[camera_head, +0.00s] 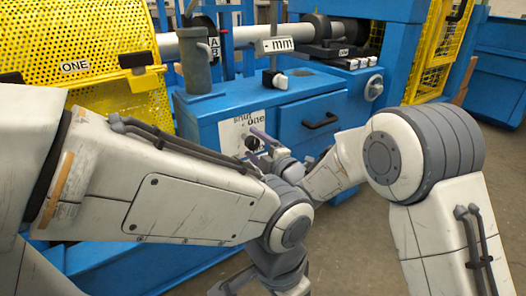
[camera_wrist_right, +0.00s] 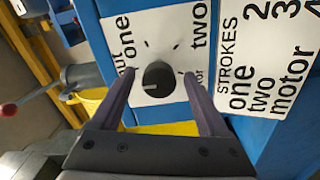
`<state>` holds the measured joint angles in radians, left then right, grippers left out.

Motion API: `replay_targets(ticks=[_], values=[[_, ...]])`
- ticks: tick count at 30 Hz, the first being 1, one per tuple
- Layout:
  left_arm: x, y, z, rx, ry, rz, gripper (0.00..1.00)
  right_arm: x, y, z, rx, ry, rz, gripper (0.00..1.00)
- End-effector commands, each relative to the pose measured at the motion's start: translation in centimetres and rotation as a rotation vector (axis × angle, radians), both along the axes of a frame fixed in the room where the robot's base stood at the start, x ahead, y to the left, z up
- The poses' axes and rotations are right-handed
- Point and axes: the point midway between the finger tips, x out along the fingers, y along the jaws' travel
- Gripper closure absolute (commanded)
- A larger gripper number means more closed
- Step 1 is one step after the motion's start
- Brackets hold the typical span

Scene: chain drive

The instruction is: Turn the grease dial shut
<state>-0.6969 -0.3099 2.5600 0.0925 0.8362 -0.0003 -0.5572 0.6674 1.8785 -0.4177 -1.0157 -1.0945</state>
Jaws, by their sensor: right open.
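The grease dial (camera_wrist_right: 158,80) is a round black knob on a white label plate (camera_wrist_right: 160,25) in the right wrist view. A short pale mark shows on its lower left; I cannot tell for sure which word it points to. In the head view the dial's plate (camera_head: 237,124) reads "shut" and "one" on the blue cabinet, and the knob is partly hidden by my gripper. My right gripper (camera_wrist_right: 159,73) is open, its two fingers on either side of the knob with gaps visible.
A blue drawer (camera_head: 312,118) with a black handle is right of the dial. A grey cylinder (camera_head: 196,65) stands on the cabinet. A yellow guard (camera_head: 90,45) is at left. A STROKES plate (camera_wrist_right: 270,55) sits beside the dial plate. My arms are close together.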

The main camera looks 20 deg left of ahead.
Motion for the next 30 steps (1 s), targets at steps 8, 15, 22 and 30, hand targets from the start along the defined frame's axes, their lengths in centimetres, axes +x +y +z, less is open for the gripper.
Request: replay_targets(ticks=[8,15,22,30], values=[[0.0,0.0,2.1,0.000,0.000,0.000,1.00,-3.2,-4.1,0.3,-0.004,0.004,-0.002,0.22],[0.0,0.0,3.0,0.000,0.000,0.000,1.00,-5.4,-6.9,0.1,-0.003,0.002,-0.001,0.22],[0.0,0.0,3.1,0.000,0.000,0.000,1.00,-6.0,-7.5,0.0,-0.002,0.000,0.001,0.22],[0.0,0.0,3.3,0.000,0.000,0.000,1.00,-6.0,-7.5,0.2,-0.008,0.019,-0.006,0.22]])
